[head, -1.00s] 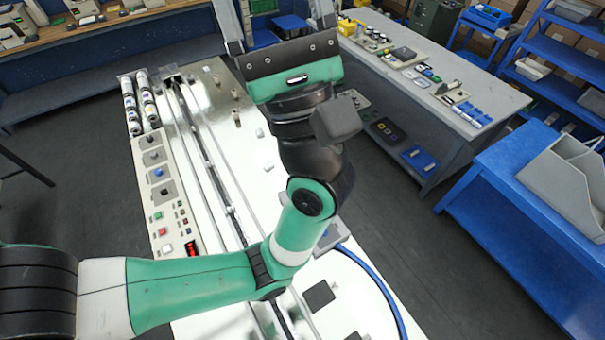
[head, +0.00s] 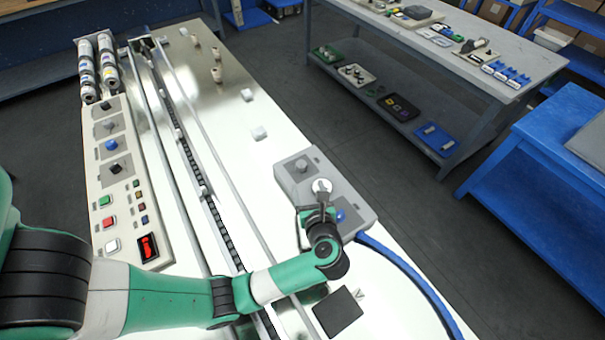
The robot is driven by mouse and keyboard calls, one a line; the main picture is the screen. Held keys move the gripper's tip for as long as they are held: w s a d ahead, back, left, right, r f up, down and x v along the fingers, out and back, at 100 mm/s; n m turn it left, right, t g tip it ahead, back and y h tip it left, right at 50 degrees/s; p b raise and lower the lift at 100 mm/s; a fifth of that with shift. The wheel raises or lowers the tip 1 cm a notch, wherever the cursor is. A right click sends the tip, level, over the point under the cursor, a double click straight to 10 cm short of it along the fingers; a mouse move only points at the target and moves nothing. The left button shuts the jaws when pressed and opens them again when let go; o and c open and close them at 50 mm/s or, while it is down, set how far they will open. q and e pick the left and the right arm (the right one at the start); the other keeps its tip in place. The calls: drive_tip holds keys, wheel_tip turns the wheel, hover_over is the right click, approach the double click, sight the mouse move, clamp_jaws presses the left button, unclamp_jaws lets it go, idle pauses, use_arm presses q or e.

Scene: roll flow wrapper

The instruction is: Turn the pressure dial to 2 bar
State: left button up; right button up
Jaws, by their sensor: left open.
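A grey control box (head: 285,180) sits on the white machine bed, with a grey knob (head: 303,165) at its far end, a round white-faced part (head: 322,186) in the middle and a blue knob (head: 341,215) at the near end. I cannot tell which of these is the pressure dial, and no scale marks are readable. My left gripper (head: 319,202) is over the box, by the white-faced part and between the two knobs. It is open, its small fingers partly hidden by the wrist. I cannot tell whether it touches anything. My right gripper is out of view.
A blue hose (head: 413,275) runs from the box toward the front. White blocks (head: 259,132) sit on the bed. A workbench (head: 440,50) stands at back right.

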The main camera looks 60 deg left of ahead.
sight(302, 166)
use_arm(q)
drive_tip(key=b+x, duration=0.3)
drive_tip(key=x, duration=0.8)
drive_tip(key=shift+w+a, duration=0.15)
drive_tip(key=shift+a, duration=0.2)
clamp_jaws()
drive_tip(key=shift+r, duration=0.1)
